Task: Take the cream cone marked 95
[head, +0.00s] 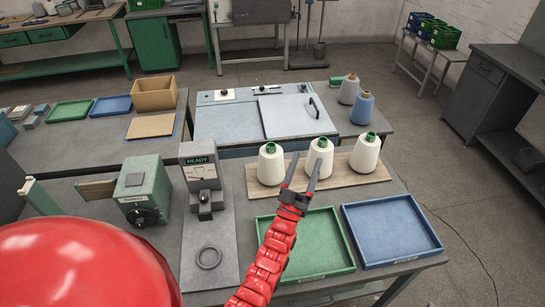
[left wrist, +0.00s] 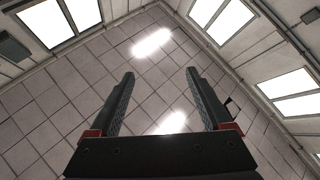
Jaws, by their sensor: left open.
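Three cream cones with green tips stand upright on a wooden board (head: 344,180) in the head view: a left one (head: 270,168), a middle one (head: 321,157) and a right one (head: 365,154). I cannot read a 95 on any of them. My left gripper (head: 304,168) is open, its fingers in front of the gap between the left and middle cones and partly covering the middle one. In the left wrist view its fingers (left wrist: 160,100) are spread and empty against the ceiling, so it points upward. My right gripper is not in view.
A green tray (head: 347,245) and a blue tray (head: 352,215) lie in front of the board. A READY device (head: 200,168) and a grey ring (head: 209,257) are to the left. Grey (head: 348,91) and blue (head: 362,109) cones stand behind.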

